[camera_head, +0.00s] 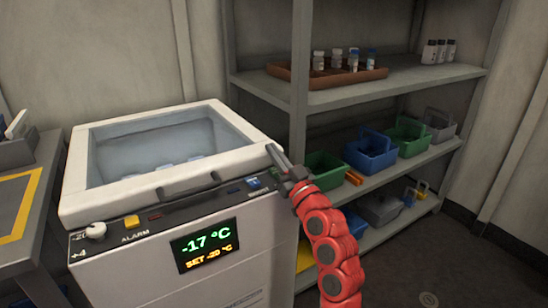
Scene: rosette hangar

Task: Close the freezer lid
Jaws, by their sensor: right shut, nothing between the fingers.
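The freezer (230,275) is a white chest with a dark control strip and a display reading -17 °C. Its lid (262,158) has a thick white frame around a bluish window and lies flat on top of the body, with no clear gap along the front edge. Pale shapes show dimly through the window. My right gripper (274,155) is shut and empty, at the front right corner of the lid. It looks to be touching or very near the frame; I cannot tell which. My left gripper is out of view.
A grey shelf unit (345,97) stands right of the freezer, with a brown tray (350,82) of vials and several coloured bins. A table (50,165) with a yellow-edged mat is at the left. The floor (400,265) at the lower right is clear.

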